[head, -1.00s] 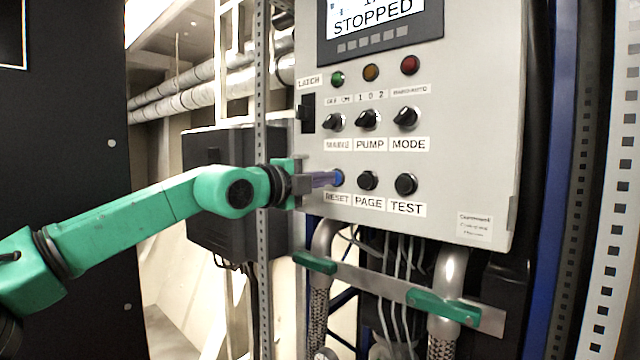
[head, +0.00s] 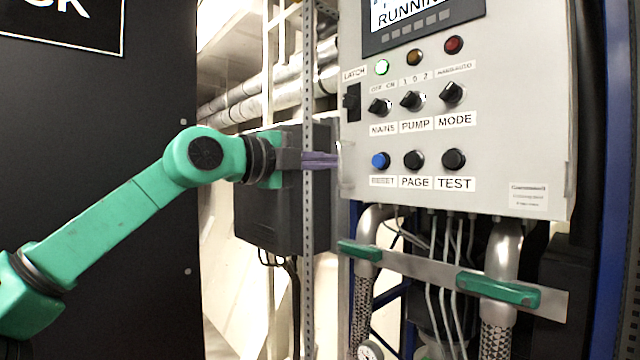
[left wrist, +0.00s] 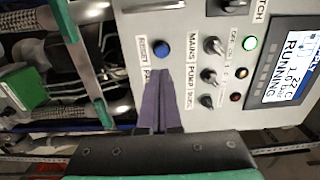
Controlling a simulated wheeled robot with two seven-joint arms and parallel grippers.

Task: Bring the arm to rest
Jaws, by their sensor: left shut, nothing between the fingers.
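My left arm comes in from the left in the head view, and its gripper (head: 322,160) is shut and empty. The fingertips are at the left edge of the grey control panel (head: 540,120), left of the blue RESET button (head: 380,161) and apart from it. In the left wrist view the shut fingers (left wrist: 160,105) point toward the panel, with the blue button (left wrist: 162,48) beyond their tips. The panel's display (head: 420,18) reads RUNNING, and the green lamp (head: 382,67) is lit. My right gripper does not show.
A perforated upright (head: 308,230) stands close by the gripper, with a dark box (head: 265,215) behind it. Pipes and a bar with green handles (head: 497,290) are below the panel. A black panel (head: 100,130) fills the left side.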

